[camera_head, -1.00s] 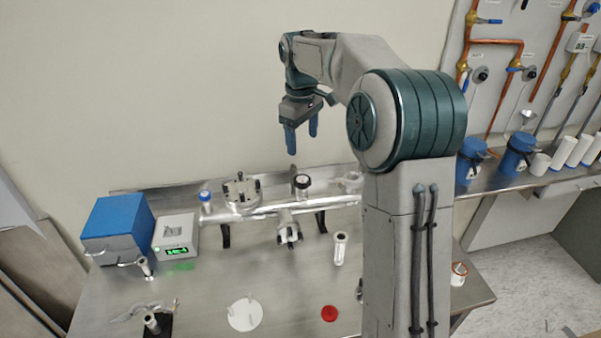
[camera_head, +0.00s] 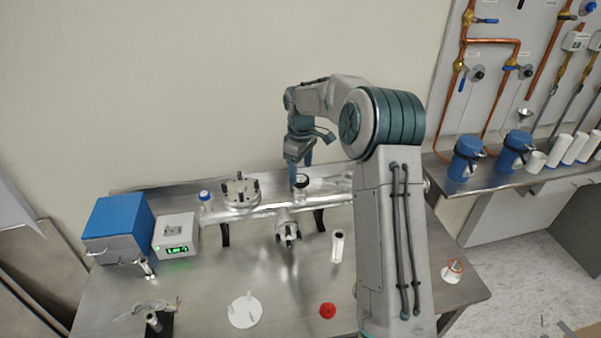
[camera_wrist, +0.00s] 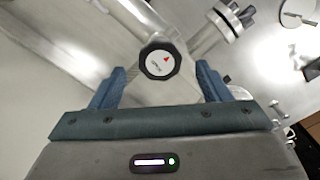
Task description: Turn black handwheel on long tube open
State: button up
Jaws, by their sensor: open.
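The black handwheel (camera_wrist: 159,60) has a white face with a red arrow mark. In the wrist view it lies between and just beyond my two fingertips. In the head view the handwheel (camera_head: 301,182) stands on top of the long metal tube (camera_head: 265,212), and my fingers are beside and above it. My gripper (camera_wrist: 160,82) is open, with one blue finger on each side of the handwheel. The gripper also shows in the head view (camera_head: 300,178). I cannot tell whether a finger touches the handwheel.
A blue-topped valve (camera_head: 205,197) and a round flanged fitting (camera_head: 240,190) sit further left on the tube. A blue box (camera_head: 118,230) and a display unit (camera_head: 176,236) stand at the left. A white disc (camera_head: 244,311) and a red cap (camera_head: 327,310) lie in front.

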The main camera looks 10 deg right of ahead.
aim_at(301, 178)
jog(key=shift+f, duration=1.55)
jog(key=shift+c, duration=0.3)
jog(key=c, duration=0.9)
jog(key=shift+n, duration=0.8)
jog(key=o, duration=1)
jog(key=shift+c, duration=0.2)
jog(key=shift+r, duration=0.1)
notch_tip(301, 178, up, 14)
jog(key=b, duration=0.2)
